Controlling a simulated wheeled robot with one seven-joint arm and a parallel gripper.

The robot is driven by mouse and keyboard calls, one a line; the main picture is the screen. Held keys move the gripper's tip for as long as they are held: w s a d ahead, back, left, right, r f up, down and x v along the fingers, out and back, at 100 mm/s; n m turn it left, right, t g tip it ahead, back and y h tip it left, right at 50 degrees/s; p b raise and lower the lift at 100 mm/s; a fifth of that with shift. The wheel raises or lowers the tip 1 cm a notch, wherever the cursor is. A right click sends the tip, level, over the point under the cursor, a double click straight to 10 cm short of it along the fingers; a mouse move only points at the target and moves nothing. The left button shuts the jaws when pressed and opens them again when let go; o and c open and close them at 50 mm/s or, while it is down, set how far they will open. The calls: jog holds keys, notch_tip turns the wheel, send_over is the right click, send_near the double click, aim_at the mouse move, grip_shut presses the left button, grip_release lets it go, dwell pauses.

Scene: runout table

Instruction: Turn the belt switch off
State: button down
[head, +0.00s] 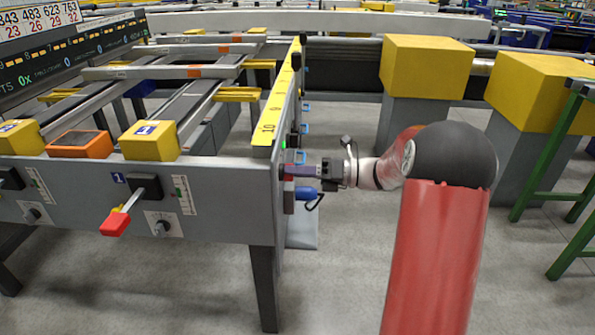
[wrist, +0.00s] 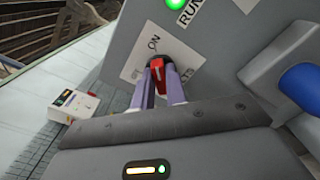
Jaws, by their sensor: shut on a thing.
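The belt switch (wrist: 158,76) is a small red knob with a white mark, on a grey panel in the wrist view. Its white label plate (wrist: 136,65) reads ON above the knob, and the mark points roughly toward that word. My gripper (wrist: 160,84) has its two purple fingers shut on the knob, one on each side. A lit green lamp (wrist: 176,4) with a RUN label is above. In the head view my gripper (head: 288,170) is at the right end face of the grey table (head: 225,215); the knob is hidden there.
A grey housing with a blue part (wrist: 302,86) is close to the right of my fingers. A white box with a red button (wrist: 73,103) is at left. A red-handled lever (head: 115,222) is on the table's front. Yellow-topped posts (head: 428,67) stand behind my arm.

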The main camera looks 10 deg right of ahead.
jog(key=shift+s+a+n+b, duration=0.15)
jog(key=shift+n+b, duration=1.6)
jog(key=shift+n, duration=2.75)
jog(key=shift+s+d+n+b, duration=0.15)
jog(key=shift+n+b, duration=1.6)
jog(key=shift+n, duration=2.75)
jog(key=shift+a, duration=0.1)
jog(key=c, duration=1.4)
grip_release()
jog(key=shift+c, duration=0.2)
